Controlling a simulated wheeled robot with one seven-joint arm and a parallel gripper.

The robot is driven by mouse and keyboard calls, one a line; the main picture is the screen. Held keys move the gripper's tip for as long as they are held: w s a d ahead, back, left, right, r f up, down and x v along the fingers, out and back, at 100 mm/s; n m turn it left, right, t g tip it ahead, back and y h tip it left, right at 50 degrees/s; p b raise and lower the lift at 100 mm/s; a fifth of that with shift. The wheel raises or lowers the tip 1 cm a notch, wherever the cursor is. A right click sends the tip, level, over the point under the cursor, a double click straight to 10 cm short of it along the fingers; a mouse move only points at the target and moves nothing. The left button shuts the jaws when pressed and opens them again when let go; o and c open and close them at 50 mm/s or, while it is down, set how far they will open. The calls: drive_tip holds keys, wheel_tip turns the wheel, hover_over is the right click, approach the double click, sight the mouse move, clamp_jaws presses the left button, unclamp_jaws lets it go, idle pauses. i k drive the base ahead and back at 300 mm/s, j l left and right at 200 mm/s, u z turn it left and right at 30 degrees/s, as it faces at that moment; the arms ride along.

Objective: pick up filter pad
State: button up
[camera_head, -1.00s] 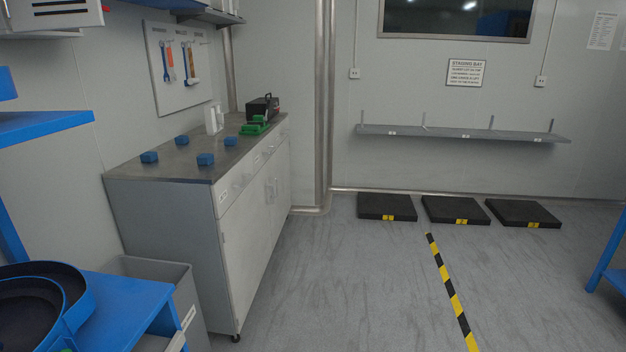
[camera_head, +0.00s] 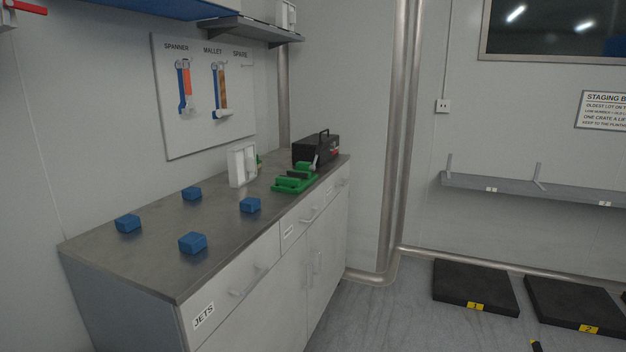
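I cannot make out anything that is clearly a filter pad. Several small blue blocks stand apart on the grey metal worktop, among them a front one (camera_head: 193,243), a left one (camera_head: 128,224), a back one (camera_head: 191,193) and a right one (camera_head: 250,205). I cannot tell whether any of them is the pad. Farther back on the worktop (camera_head: 150,240) are a white upright holder (camera_head: 242,165), a green vise-like device (camera_head: 296,178) and a black box with a handle (camera_head: 316,149). My gripper is not in view.
The bench's drawer front bears a "JETS" label (camera_head: 203,316). A tool board (camera_head: 204,95) with a spanner and mallet hangs above, near a wall shelf (camera_head: 245,28). Black floor plinths (camera_head: 475,284) lie at right. Floor between bench and plinths looks clear.

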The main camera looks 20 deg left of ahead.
sight(241, 162)
drive_tip(key=i+l+u, duration=0.1)
drive_tip(key=i+u, duration=0.25)
drive_tip(key=i, duration=0.25)
drive_tip(key=i+l+u, duration=0.4)
drive_tip(key=i, duration=0.15)
drive_tip(key=i+l+u, duration=0.35)
drive_tip(key=i, duration=0.2)
